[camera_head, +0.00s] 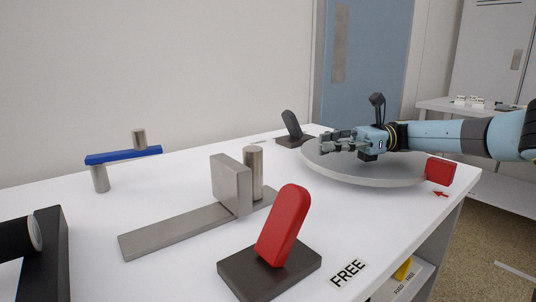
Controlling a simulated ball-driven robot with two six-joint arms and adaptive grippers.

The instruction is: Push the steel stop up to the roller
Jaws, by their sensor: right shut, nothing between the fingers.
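The steel stop (230,184) looks like an upright grey plate on a flat steel bar (165,237). A steel post (254,172) stands close behind it on the right; I cannot tell whether they touch. A black cylinder with a pale end (18,238), seemingly the roller, is at the left edge by a dark upright block. It is cut off by the frame, and a wide gap separates it from the stop. My right gripper (326,143) is shut and empty over the round grey disc (345,168), well right of the stop. My left gripper is not in view.
A red lever (283,226) on a dark base stands in front of the bar. A dark lever (291,125) stands behind. A blue bar with steel pins (124,155) is at back left. A red block (440,171) is by the disc. White tabletop (100,215) lies clear left of the bar.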

